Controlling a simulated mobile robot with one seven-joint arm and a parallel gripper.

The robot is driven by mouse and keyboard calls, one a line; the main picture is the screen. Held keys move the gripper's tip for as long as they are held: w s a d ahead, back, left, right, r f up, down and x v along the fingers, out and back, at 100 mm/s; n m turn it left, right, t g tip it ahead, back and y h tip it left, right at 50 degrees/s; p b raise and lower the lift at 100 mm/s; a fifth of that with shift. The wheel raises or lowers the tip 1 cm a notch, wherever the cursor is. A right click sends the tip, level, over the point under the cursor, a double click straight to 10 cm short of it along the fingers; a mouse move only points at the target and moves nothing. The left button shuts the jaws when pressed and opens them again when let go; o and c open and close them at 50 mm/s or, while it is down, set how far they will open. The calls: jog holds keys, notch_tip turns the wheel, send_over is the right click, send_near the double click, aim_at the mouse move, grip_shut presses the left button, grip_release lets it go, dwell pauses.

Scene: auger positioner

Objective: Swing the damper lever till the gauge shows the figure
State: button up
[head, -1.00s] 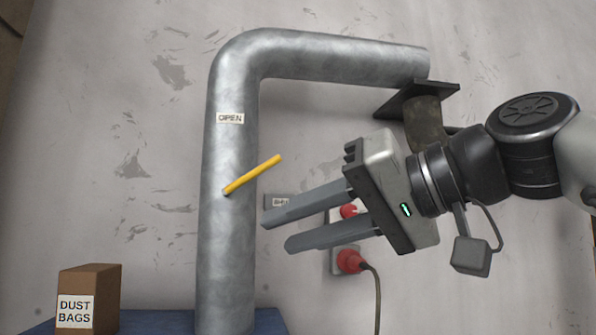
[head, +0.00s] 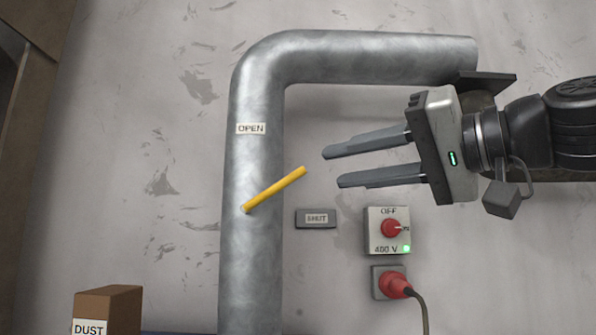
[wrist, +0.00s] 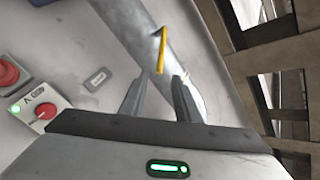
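The yellow damper lever (head: 275,190) is pivoted on the grey metal duct (head: 252,255) and points up and to the right. A label reading OPEN (head: 251,128) is on the duct above it; a plate reading SHUT (head: 317,219) is to its lower right. No gauge shows in either view. My gripper (head: 331,168) is open and empty, its fingertips just right of the lever's free end. In the wrist view the lever (wrist: 162,50) reaches down toward the gap between my open fingers (wrist: 158,80); I cannot tell whether it is inside the gap.
A switch box (head: 387,231) marked OFF and 400 V, with a red knob and green light, is below my gripper. A red plug (head: 393,285) with a cable is under it. A brown box (head: 108,308) marked DUST is at lower left. Bare wall lies left of the duct.

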aim_at(302, 173)
jog(key=p+x, duration=0.1)
jog(key=x, duration=0.8)
jog(key=shift+w+a, duration=0.25)
jog(key=shift+c, duration=0.4)
grip_shut()
